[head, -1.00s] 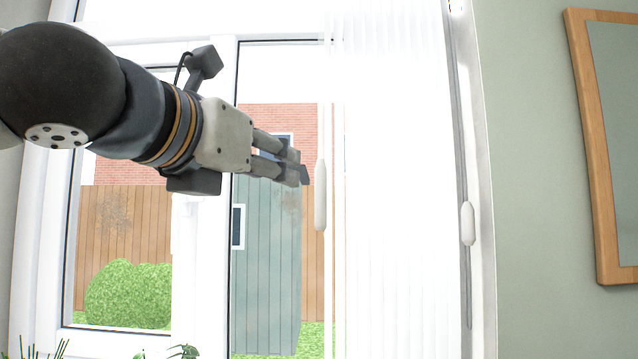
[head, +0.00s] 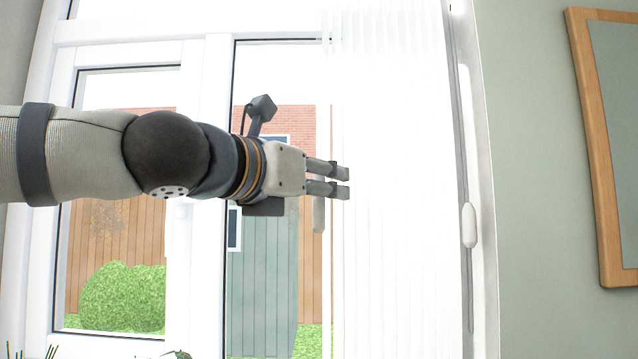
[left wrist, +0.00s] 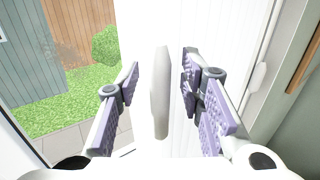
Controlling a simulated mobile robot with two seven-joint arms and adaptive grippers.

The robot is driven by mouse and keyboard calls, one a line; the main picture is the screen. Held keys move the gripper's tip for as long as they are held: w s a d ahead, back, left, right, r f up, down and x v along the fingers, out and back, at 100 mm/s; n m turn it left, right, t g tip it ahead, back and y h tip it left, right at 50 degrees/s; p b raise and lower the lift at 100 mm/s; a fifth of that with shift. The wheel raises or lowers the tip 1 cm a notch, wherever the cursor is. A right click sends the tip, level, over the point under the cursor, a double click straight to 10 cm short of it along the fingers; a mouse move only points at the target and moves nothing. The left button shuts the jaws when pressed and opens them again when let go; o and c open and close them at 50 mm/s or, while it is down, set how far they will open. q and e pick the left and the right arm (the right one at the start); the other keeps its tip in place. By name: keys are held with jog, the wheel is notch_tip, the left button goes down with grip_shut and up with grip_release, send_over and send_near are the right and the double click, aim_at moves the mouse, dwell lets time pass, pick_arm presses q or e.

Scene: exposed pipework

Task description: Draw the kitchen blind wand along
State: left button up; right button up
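The blind wand (head: 318,213) is a pale, thick handle hanging upright at the left edge of the white vertical blind (head: 400,180). In the head view my left gripper (head: 345,182) reaches across it from the left and hides its upper part. In the left wrist view the wand (left wrist: 160,92) stands between the two padded fingers of my left gripper (left wrist: 160,100), which are open with a gap on both sides of it. The blind's slats are bunched on the right part of the window. My right gripper is in neither view.
A second pale handle (head: 469,225) hangs on a cord at the right window frame. A wood-framed panel (head: 590,150) is on the green wall at right. Plant tips (head: 178,354) show at the bottom. The window left of the blind is uncovered.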

pick_arm(q)
grip_shut()
jog(key=d, duration=0.5)
jog(key=shift+a, duration=0.1)
grip_release()
